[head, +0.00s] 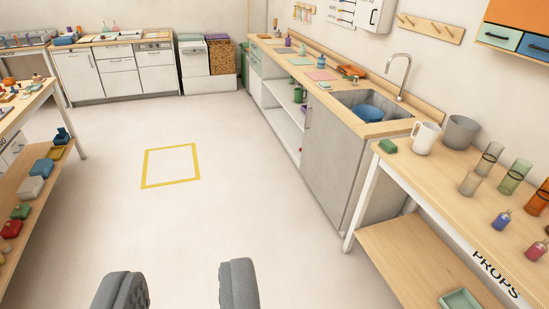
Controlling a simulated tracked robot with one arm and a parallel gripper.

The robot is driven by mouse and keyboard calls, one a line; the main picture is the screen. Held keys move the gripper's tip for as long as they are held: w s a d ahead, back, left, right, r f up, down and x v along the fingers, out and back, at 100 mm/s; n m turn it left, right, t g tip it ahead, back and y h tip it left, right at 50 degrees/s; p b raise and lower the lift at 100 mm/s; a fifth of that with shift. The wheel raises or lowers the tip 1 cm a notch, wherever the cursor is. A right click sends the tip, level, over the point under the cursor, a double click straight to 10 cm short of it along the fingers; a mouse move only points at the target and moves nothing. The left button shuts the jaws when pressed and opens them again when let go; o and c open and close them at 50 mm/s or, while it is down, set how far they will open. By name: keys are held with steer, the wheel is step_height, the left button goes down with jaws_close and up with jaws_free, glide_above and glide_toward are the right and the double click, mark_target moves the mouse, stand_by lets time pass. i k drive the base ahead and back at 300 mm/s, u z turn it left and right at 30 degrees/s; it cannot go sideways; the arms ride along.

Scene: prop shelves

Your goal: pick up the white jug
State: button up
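The white jug (425,138) stands upright on the wooden top of the props table (405,170) at the right, with its handle on the left side. My gripper (182,285) shows at the bottom of the view as two grey padded fingers set wide apart. It is open, with only floor visible between the fingers. It is far from the jug, to the left of it and nearer to the camera.
A counter with a sink (385,98) lies behind. Shelves (38,195) line the left. The floor between, with a yellow square (171,184), is clear.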

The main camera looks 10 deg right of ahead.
mark_target(428, 132)
steer(key=z, duration=0.3)
steer(key=i, duration=1.35)
steer(key=z, duration=0.8)
steer(key=i, duration=1.85)
steer(key=z, duration=0.45)
